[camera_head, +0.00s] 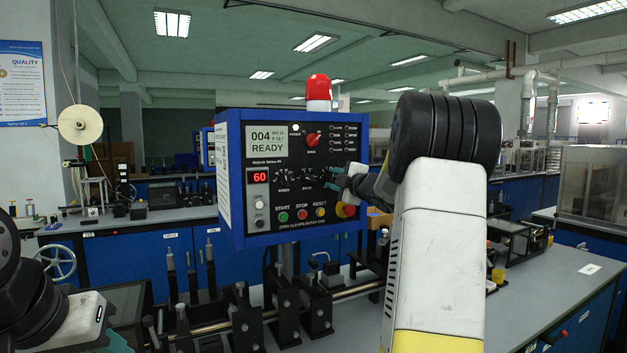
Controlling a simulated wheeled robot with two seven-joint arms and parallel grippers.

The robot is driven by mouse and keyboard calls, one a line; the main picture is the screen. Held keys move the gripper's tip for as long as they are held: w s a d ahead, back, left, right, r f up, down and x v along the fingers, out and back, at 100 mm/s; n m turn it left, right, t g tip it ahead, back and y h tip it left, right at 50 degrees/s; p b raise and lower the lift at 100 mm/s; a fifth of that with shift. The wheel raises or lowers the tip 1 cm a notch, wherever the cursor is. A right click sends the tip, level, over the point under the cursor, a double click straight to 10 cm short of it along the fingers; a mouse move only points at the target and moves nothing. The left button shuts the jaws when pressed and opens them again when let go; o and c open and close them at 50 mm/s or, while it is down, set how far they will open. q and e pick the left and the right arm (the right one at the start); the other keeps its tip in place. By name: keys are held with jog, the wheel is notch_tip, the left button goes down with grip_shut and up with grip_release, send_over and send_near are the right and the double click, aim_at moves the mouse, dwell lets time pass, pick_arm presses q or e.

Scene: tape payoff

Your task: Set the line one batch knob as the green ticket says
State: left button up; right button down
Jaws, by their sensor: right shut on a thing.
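The blue-framed control box (233,200) stands at the centre, its dark panel facing me. Small dials (282,177) with dark centres sit in a row across the panel's middle; their labels are too small to read. My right gripper (334,177), with teal fingertips, reaches in from the right and is shut at the right end of this row. The knob in its jaws is hidden by the fingers. My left gripper (114,342) shows only as a teal bit at the bottom edge, away from the panel; its jaws cannot be made out. I see no green ticket.
The panel has a screen (267,141) reading "004" and "READY", a red "60" display (259,177), a red rotary switch (312,140) and coloured buttons (302,214) along the bottom. A red beacon (318,88) tops the box. Metal fixtures (281,305) crowd the bench below.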

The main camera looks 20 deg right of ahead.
jog(key=c, duration=1)
grip_release()
jog(key=shift+s+d, duration=0.15)
jog(key=shift+s, duration=1.15)
jog(key=shift+s+d, duration=0.2)
jog(key=shift+s, duration=1.1)
jog(key=shift+s+d, duration=0.15)
jog(key=shift+s, duration=1.15)
jog(key=s+a+f+m+g, duration=0.4)
jog(key=s+a, duration=0.3)
jog(key=s, duration=0.4)
jog(key=s+a+f+m+g, duration=0.3)
jog(key=s+a+f+m, duration=0.3)
jog(key=s, duration=0.5)
jog(key=s+a+f+m+g, duration=0.4)
jog(key=s+a+f+m, duration=0.2)
jog(key=s+a, duration=0.3)
jog(key=shift+s+a+g, duration=0.15)
jog(key=shift+s, duration=0.6)
jog(key=shift+s+a+g, duration=0.15)
jog(key=shift+s, duration=0.6)
